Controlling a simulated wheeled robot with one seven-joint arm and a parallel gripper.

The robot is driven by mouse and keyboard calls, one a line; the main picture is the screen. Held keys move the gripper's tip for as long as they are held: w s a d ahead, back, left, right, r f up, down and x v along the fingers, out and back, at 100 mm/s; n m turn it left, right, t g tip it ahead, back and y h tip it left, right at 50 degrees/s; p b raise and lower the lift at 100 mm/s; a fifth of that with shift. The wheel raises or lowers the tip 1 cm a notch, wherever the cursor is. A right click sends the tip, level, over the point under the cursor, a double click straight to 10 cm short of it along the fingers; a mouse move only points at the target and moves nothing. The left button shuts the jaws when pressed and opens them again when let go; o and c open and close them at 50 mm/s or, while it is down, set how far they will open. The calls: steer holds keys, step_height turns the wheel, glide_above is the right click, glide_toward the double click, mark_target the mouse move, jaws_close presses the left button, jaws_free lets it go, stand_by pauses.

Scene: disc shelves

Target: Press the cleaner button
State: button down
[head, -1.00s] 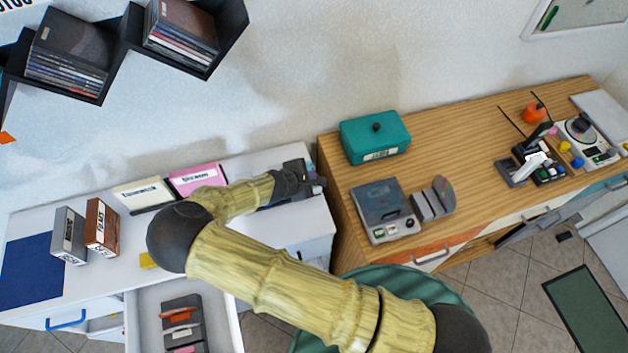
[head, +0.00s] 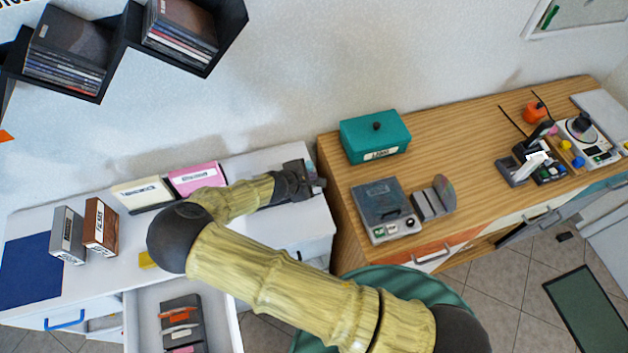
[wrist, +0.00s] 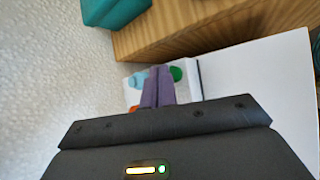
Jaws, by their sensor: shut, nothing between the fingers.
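My gripper (head: 318,183) is over the right end of the white cabinet, beside the wooden counter. In the wrist view its purple fingers (wrist: 158,88) are shut together and empty. Just beyond and around them is a small white device (wrist: 190,84) with a green button (wrist: 176,73), a light blue part (wrist: 137,79) and an orange part (wrist: 133,108). The fingers hide part of this device, and I cannot tell if they touch it. In the head view my gripper mostly hides it. No readable label marks it as the cleaner.
A grey lidded device (head: 385,208) with a green button and a disc rack (head: 434,200) stand on the wooden counter (head: 465,145). A teal box (head: 375,138) is behind them. Pink (head: 196,177) and cream (head: 142,193) cases stand left of my gripper. An open drawer (head: 225,310) is below.

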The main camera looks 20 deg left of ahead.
steer(key=shift+s+d+f, duration=0.2)
steer(key=shift+f, duration=0.35)
steer(key=shift+w+a, duration=0.15)
steer(key=shift+r, duration=0.1)
stand_by(0.4)
steer(key=shift+w+a+r+p, duration=0.1)
steer(key=shift+r+p, duration=0.1)
steer(key=shift+r, duration=0.25)
steer(key=shift+w+a+r+p, duration=0.1)
steer(key=shift+r+p, duration=0.05)
steer(key=shift+r, duration=0.3)
steer(key=shift+r, duration=0.15)
steer(key=shift+d+r+p, duration=0.1)
steer(key=shift+r+p, duration=1.7)
steer(key=shift+r, duration=0.6)
